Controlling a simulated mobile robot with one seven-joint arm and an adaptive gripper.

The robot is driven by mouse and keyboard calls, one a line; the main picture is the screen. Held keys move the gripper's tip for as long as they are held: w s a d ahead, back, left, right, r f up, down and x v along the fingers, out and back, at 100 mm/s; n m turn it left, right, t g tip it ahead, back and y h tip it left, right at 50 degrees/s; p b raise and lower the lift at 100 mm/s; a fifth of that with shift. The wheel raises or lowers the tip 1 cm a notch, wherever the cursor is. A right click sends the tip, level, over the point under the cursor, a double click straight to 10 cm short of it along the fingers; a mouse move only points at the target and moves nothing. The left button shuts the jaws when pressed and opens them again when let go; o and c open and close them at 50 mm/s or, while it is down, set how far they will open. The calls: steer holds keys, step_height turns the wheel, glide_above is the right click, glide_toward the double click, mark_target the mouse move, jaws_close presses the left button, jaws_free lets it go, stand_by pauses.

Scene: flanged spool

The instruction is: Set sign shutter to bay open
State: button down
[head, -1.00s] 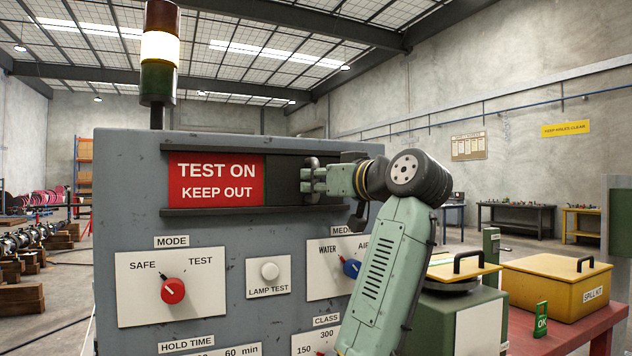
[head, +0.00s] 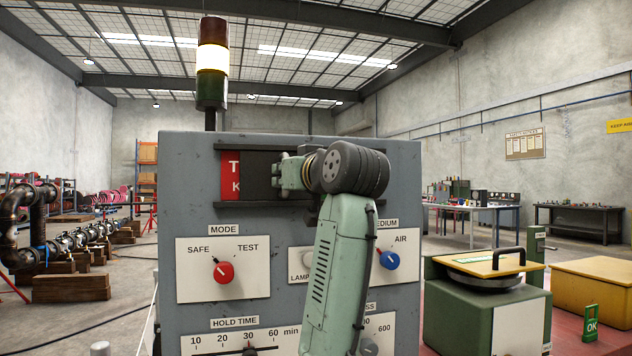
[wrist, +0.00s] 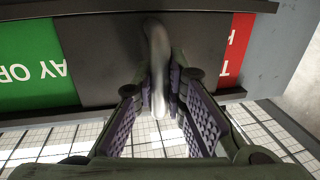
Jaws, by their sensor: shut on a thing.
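The sign shutter (head: 258,178) is a dark sliding panel in rails near the top of the grey cabinet. It covers most of the red sign (head: 231,176), leaving only a strip with "T" and "K" at the left. In the wrist view, the shutter's pale upright handle (wrist: 156,60) stands between the purple-padded fingers of my gripper (wrist: 160,98), which is shut on it. The wrist view also shows part of a green sign (wrist: 35,62) reading "AY OP", upside down, opposite the red strip. My arm hides the green sign in the head view.
The cabinet front (head: 310,240) has a red mode knob (head: 223,272) near SAFE, and a blue medium knob (head: 389,260). A beacon (head: 211,65) glows pale above it.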

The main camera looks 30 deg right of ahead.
mark_target(262, 175)
steer(key=shift+w+a, duration=0.2)
steer(key=shift+a, duration=0.6)
steer(key=shift+w+a, duration=0.2)
steer(key=shift+a, duration=0.55)
steer(key=c, duration=1.6)
jaws_free()
steer(key=shift+a, duration=0.2)
steer(key=shift+d, duration=0.1)
steer(key=shift+s, duration=0.1)
steer(key=shift+s, duration=0.35)
steer(key=s, duration=1.1)
steer(key=shift+a, duration=0.25)
